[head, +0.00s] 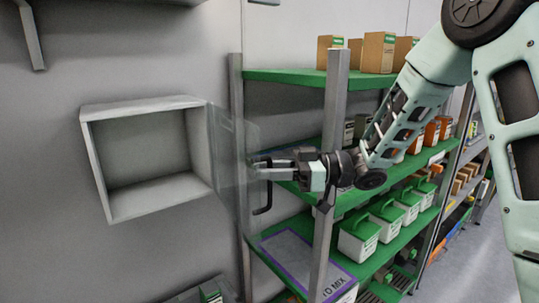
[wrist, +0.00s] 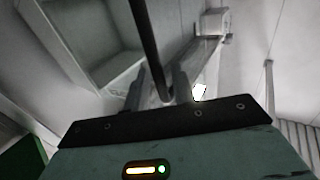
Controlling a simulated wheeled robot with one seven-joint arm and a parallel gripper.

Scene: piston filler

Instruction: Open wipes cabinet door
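The wipes cabinet (head: 92,160) is a pale box on the wall, and its inside looks empty. Its clear door (head: 226,150) stands swung out from the right side of the box. The dark bar handle (head: 265,205) is on the door, and its lower end curves below my gripper (head: 258,168). In the wrist view the handle (wrist: 146,40) runs down between the two fingers of my gripper (wrist: 160,82). The fingers are apart, with gaps seen beside the bar. The cabinet (wrist: 88,45) also shows at the upper left there.
A shelf rack with green shelves (head: 290,77) stands right of the door, its grey post (head: 333,120) close to my gripper. White boxes with green lids (head: 358,240) and cardboard boxes (head: 378,52) stand on it. The floor (head: 470,250) at right is clear.

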